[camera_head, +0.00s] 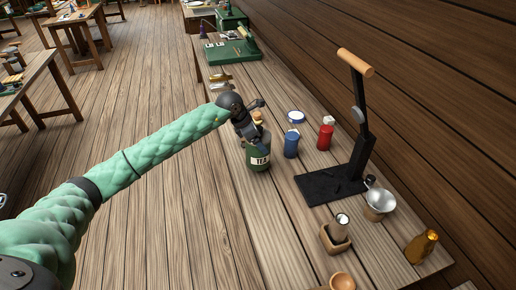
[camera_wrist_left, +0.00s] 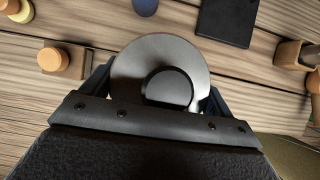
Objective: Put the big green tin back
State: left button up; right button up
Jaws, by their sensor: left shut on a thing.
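The big green tin (camera_head: 258,157) has a pale label reading TEA. In the head view it is upright near the left edge of the workbench. My left gripper (camera_head: 252,128) is at its top, shut on it. In the left wrist view a round silvery top (camera_wrist_left: 130,68) with a dark round centre sits between the fingers (camera_wrist_left: 158,90). I cannot tell whether the tin's base touches the bench. My right gripper is not in view.
Right of the tin stand a blue tin (camera_head: 291,146), a red tin (camera_head: 325,137) and a blue-and-white round container (camera_head: 296,117). A metal cup (camera_head: 380,202) and amber bottle (camera_head: 421,246) are nearer. Bench front left is clear.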

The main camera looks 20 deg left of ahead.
aim_at(255, 160)
pick_arm(q)
jog(key=shift+w+f, duration=0.15)
jog(key=shift+f, duration=0.15)
notch_tip(255, 160, down, 4)
jog(key=shift+a+r, duration=0.1)
jog(key=shift+r, duration=0.15)
